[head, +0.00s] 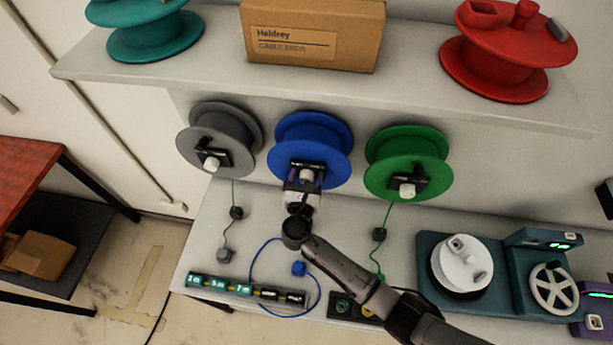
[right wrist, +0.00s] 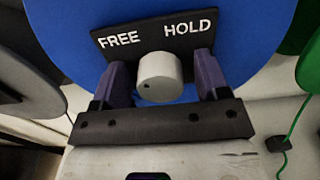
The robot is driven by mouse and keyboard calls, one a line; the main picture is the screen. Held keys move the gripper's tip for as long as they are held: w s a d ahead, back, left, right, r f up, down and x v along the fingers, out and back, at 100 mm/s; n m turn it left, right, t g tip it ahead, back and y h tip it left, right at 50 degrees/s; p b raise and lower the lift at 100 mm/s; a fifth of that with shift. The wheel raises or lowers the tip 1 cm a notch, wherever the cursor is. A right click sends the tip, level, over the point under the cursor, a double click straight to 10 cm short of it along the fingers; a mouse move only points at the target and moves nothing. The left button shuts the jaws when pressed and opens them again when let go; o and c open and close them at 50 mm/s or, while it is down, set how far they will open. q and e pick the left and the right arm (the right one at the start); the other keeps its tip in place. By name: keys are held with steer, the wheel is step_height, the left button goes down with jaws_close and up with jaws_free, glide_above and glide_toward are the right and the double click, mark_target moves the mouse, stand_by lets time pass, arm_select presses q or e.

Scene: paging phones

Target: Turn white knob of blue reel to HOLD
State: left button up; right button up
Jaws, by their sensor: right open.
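The blue reel (head: 325,135) hangs in the middle of three reels under the shelf. Its white knob (right wrist: 160,78) sits on a black plate (right wrist: 158,38) marked FREE on the left and HOLD on the right. A small dark dot shows low on the knob's face, left of its middle. My right gripper (right wrist: 161,80) is open, with one finger on each side of the knob. A gap shows on both sides between fingers and knob. In the head view my right gripper (head: 305,180) is in front of the blue reel's plate. My left gripper is not in view.
A grey reel (head: 240,125) and a green reel (head: 408,145) hang on either side, each with its own white knob. The shelf (head: 410,65) above bears a cardboard box (head: 345,35), a teal reel (head: 150,35) and a red reel (head: 495,70). Blue cable lies on the bench below.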

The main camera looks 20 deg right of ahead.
steer(key=c, duration=0.9)
